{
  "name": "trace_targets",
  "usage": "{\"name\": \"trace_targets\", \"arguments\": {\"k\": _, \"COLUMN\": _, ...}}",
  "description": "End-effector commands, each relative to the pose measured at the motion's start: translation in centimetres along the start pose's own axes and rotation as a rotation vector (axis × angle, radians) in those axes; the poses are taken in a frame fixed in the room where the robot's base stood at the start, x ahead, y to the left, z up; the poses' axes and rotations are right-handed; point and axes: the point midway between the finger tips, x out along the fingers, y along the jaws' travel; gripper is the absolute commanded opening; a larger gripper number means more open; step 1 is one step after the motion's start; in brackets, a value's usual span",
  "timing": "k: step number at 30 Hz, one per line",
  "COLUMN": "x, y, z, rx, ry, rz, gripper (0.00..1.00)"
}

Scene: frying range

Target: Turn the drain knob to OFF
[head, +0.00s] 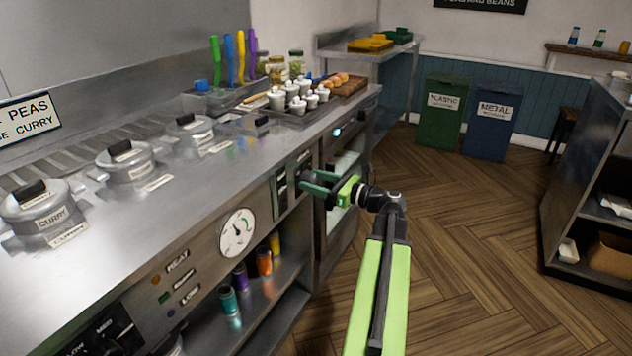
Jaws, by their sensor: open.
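My gripper (306,183) is at the front of the steel range (225,190), its dark green fingers pointing left. It is open, and its fingertips are close to or against a dark control panel (281,194) right of the round white gauge (237,233). I cannot tell whether they touch it. No knob marked drain can be read; one may be hidden behind the fingers. A black knob (112,343) beside LOW and MED markings is cut off at the lower left.
Lidded pots (126,162) and a tray of white jars (298,104) stand on the range top. Coloured bottles (239,276) sit on the shelf below. A green bin (441,113) and a blue bin (491,122) stand at the back. The wooden floor (470,240) on the right is clear.

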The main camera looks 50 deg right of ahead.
Motion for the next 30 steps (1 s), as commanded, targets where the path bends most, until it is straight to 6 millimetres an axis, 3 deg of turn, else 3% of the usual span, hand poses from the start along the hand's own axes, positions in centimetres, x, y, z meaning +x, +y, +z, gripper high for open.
{"name": "trace_targets", "arguments": {"k": 4, "x": -0.06, "y": -0.02, "z": 0.00, "rx": 0.000, "ry": 0.000, "rz": 0.000, "gripper": 0.58}}
{"name": "trace_targets", "arguments": {"k": 17, "x": -0.14, "y": -0.05, "z": 0.00, "rx": 0.000, "ry": 0.000, "rz": -0.001, "gripper": 0.02}}
{"name": "trace_targets", "arguments": {"k": 30, "x": -0.20, "y": -0.09, "z": -0.01, "rx": -0.092, "ry": 0.000, "rz": -0.001, "gripper": 0.00}}
